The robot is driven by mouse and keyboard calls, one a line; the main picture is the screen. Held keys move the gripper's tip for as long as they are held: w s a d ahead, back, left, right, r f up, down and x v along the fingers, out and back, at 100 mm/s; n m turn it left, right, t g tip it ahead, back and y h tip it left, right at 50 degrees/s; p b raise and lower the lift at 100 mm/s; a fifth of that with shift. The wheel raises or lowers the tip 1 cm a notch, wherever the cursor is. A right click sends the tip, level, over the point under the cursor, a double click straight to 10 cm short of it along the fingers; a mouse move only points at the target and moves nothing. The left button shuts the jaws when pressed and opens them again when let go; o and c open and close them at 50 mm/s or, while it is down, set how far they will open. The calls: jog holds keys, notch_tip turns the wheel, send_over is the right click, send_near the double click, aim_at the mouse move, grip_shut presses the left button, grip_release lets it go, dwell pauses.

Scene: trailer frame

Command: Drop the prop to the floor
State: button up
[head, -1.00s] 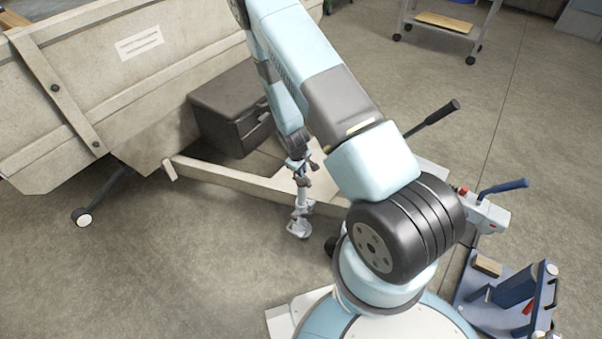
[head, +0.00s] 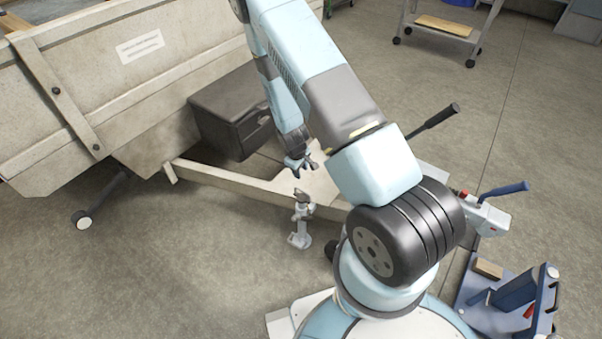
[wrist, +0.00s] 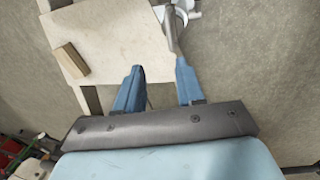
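The prop (head: 301,222) is a light grey metal post with a round foot. It stands upright beside the trailer's pale drawbar, its foot appearing to be on the floor. In the wrist view the prop (wrist: 171,32) shows at the top, beyond the right finger, with its foot partly cut off by the frame edge. My gripper (head: 301,166) is just above the prop's top, with a visible gap between them. In the wrist view my gripper (wrist: 160,76) has its two blue fingers spread apart, with nothing between them.
The trailer drawbar (head: 232,184) runs under my arm. A dark box (head: 222,122) sits at the trailer's front. A small wooden block (wrist: 70,60) lies on the pale plate. Floor at lower left is clear.

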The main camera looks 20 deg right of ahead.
notch_tip(320, 180, up, 11)
jog(key=s+a, duration=0.1)
jog(key=shift+s+a, duration=0.15)
jog(key=shift+a, duration=0.25)
dwell(0.4)
jog(key=s+r+m+t+y, duration=0.1)
jog(key=s+r+m, duration=0.1)
jog(key=r, duration=1.3)
jog(key=s+r+m+t+y, duration=0.1)
jog(key=s+r+m, duration=0.15)
jog(key=r, duration=1.15)
jog(key=s+d+r+m+t, duration=0.2)
jog(key=s+r, duration=1.6)
jog(key=s, duration=0.3)
jog(key=shift+s+r+m, duration=0.2)
jog(key=shift+s+m, duration=0.05)
jog(key=shift+m, duration=0.1)
jog(key=shift+d, duration=0.1)
